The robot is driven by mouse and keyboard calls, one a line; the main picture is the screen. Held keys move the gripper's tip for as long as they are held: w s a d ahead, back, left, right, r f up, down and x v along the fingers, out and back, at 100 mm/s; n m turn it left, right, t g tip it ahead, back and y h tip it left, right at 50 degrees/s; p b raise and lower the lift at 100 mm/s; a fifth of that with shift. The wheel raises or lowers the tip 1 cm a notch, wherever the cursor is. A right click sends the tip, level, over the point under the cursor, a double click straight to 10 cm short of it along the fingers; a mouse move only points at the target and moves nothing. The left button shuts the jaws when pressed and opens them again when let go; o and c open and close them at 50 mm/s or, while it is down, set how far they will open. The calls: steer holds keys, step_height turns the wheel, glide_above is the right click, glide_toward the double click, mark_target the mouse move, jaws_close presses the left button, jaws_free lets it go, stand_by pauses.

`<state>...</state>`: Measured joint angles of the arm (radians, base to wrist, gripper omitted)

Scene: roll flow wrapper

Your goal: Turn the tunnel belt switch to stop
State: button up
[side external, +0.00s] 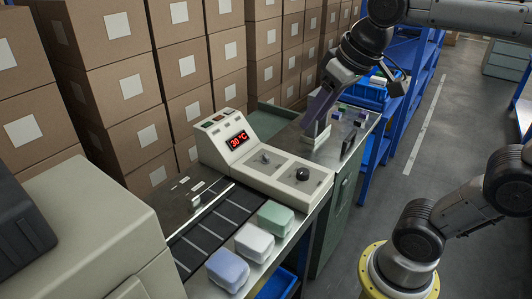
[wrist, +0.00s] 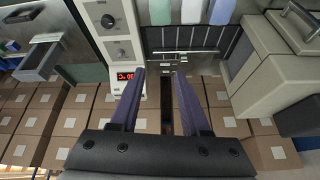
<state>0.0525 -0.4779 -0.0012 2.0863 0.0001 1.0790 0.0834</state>
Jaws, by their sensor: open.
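The cream control box (side external: 232,167) stands at the far end of the belt. Its sloped face has a red display (side external: 237,140) reading 30 °C. Its top carries a small metal switch (side external: 266,158) and a larger black knob (side external: 303,174). Labels are too small to read, so I cannot tell which is the tunnel belt switch. In the wrist view the small switch (wrist: 122,54) and the black knob (wrist: 107,20) show left of my fingers. My gripper (wrist: 159,74) is open and empty, with purple fingers. In the side view my gripper (side external: 318,122) is behind the control box, apart from both controls.
Green, white and blue packs (side external: 275,218) sit along the near edge of the dark slatted belt (side external: 212,232). A big beige machine housing (side external: 95,225) fills the lower left. Stacked cartons (side external: 120,85) wall off the back. Small dark blocks (side external: 340,112) lie on the metal table.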

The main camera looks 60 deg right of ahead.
steer(key=w+d+r+m+g, duration=0.1)
steer(key=w+d, duration=0.3)
steer(key=w, duration=0.6)
steer(key=m+g, duration=0.3)
steer(key=g, duration=0.1)
glide_above(266, 156)
step_height(266, 156, down, 18)
steer(key=r, duration=0.1)
step_height(266, 156, down, 13)
steer(key=shift+f, duration=0.1)
steer(key=shift+c, duration=0.3)
jaws_close()
